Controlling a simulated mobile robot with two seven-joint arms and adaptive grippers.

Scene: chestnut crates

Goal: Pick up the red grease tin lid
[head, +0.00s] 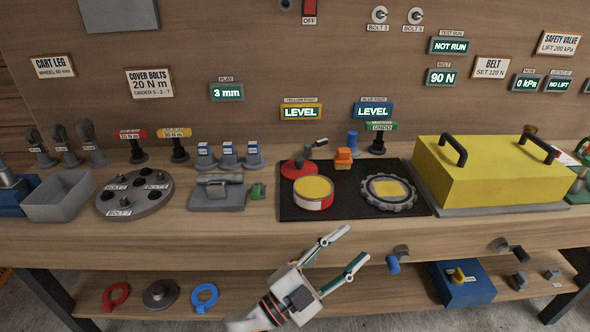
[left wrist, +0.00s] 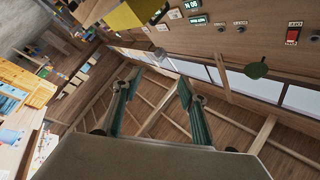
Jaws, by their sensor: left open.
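A red disc (head: 292,168), which looks like the red grease tin lid, lies at the back left of the black mat (head: 345,205). A dark knob or handle shows at its right. My left gripper (head: 352,246) is open and empty, in front of the bench edge and to the right of the tin, well apart from the disc. Its spread fingers also show in the left wrist view (left wrist: 158,84), with nothing between them. My right gripper is not in view.
A grey toothed ring (head: 407,203) with a yellow middle lies right on the mat, with an orange-topped piece (head: 343,158) behind. A yellow box (head: 480,176) with black handles stands to the right. A grey block (head: 215,195) stands to the left. A lower shelf (head: 230,287) holds several parts.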

